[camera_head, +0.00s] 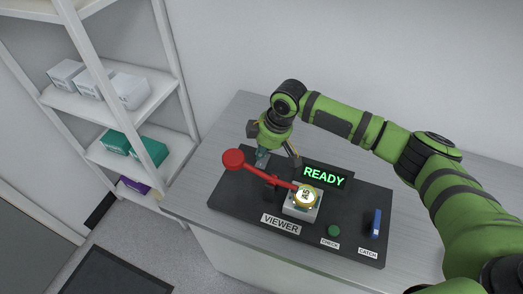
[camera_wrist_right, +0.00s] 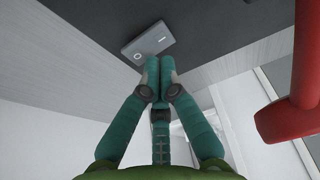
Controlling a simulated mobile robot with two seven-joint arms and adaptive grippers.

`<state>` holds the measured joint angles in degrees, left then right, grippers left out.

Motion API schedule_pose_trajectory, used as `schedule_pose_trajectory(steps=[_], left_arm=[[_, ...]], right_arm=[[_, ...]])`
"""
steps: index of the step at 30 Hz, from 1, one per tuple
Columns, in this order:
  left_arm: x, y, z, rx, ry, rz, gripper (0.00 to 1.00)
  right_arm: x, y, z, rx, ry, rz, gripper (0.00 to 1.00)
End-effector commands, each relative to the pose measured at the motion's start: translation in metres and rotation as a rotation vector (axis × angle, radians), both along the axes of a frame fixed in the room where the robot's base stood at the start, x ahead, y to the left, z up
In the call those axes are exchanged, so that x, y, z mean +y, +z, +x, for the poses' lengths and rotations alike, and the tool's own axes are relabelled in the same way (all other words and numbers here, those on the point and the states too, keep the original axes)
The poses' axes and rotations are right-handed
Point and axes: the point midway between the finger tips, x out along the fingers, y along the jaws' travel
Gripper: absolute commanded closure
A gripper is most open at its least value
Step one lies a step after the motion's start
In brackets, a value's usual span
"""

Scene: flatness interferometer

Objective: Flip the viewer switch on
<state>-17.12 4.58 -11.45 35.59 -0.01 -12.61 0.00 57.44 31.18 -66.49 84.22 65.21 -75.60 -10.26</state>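A small grey plate with a round mark and a line mark, which looks like a rocker switch (camera_wrist_right: 147,40), sits on the dark panel in the wrist view, just beyond my fingertips. I cannot tell whether they touch it. My right gripper (camera_head: 262,158) is over the back left of the panel, behind the red lever; its teal fingers (camera_wrist_right: 159,66) are together, with nothing seen between them. The plate is not clear in the head view, where my gripper is near that spot. The VIEWER label (camera_head: 282,224) is at the panel's front. My left gripper is not in view.
A red ball-ended lever (camera_head: 233,159) runs close to my gripper and also shows in the wrist view (camera_wrist_right: 277,122). A gold-rimmed round part (camera_head: 306,196), a READY display (camera_head: 324,176), a green CHECK button (camera_head: 333,230) and a blue catch (camera_head: 376,223) are to the right.

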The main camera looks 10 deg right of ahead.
Motion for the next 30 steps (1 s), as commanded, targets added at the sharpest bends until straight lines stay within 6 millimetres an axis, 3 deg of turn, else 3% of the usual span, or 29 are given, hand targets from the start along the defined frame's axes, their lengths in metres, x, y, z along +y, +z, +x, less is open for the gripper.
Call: schedule_pose_trajectory(steps=[8,10,21,30], left_arm=[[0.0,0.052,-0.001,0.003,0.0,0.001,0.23],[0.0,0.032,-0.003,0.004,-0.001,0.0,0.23],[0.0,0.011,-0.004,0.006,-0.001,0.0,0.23],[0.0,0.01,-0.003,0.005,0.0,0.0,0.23]], right_arm=[[0.003,0.045,-0.001,0.001,-0.004,0.002,1.0],[0.0,0.049,-0.006,-0.005,0.0,0.002,1.0],[-0.009,0.117,-0.028,-0.003,-0.004,0.001,1.0],[-0.011,0.129,-0.033,0.001,-0.004,0.001,1.0]])
